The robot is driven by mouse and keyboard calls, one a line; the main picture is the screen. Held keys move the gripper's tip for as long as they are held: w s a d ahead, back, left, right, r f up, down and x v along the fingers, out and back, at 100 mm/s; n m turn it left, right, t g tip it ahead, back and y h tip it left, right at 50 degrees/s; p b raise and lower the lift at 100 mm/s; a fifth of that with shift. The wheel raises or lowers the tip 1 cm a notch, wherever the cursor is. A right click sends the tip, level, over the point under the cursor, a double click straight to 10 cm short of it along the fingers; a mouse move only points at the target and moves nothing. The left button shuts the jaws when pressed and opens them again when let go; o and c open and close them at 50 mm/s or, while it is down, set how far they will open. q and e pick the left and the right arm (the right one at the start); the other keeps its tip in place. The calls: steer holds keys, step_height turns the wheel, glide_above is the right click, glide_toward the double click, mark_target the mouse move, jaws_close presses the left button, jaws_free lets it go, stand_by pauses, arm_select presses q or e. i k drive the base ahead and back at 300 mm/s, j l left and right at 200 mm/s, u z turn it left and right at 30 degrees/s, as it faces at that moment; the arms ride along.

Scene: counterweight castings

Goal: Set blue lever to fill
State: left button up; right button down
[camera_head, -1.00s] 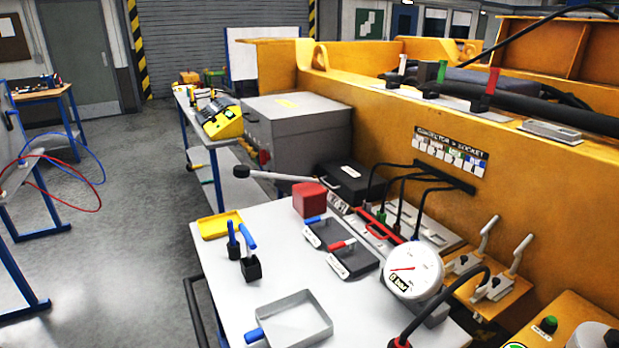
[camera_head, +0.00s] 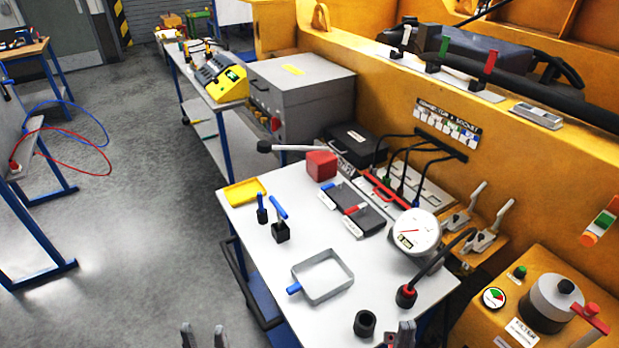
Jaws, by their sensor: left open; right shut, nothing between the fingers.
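Two other blue-handled pieces stand to the left: a slim one (camera_head: 262,208) and one tilted in a black block (camera_head: 280,218). My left gripper (camera_head: 204,338) is open at the bottom edge, left of the table. My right gripper (camera_head: 398,337) is shut and empty at the table's near edge. Both are well short of the levers.
A metal tray (camera_head: 323,296) with a blue handle, a black ring (camera_head: 365,323), a round gauge (camera_head: 413,232), a red block (camera_head: 321,166) and a yellow tray (camera_head: 245,193) stand on the table (camera_head: 255,245). A yellow filter housing (camera_head: 465,318) is at right.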

mark_target(329, 187)
steer(key=i+j, duration=0.1)
steer(key=j, duration=0.4)
steer(key=i+j, duration=0.1)
steer(key=j, duration=0.85)
steer(key=i+j, duration=0.3)
steer(key=j, duration=0.15)
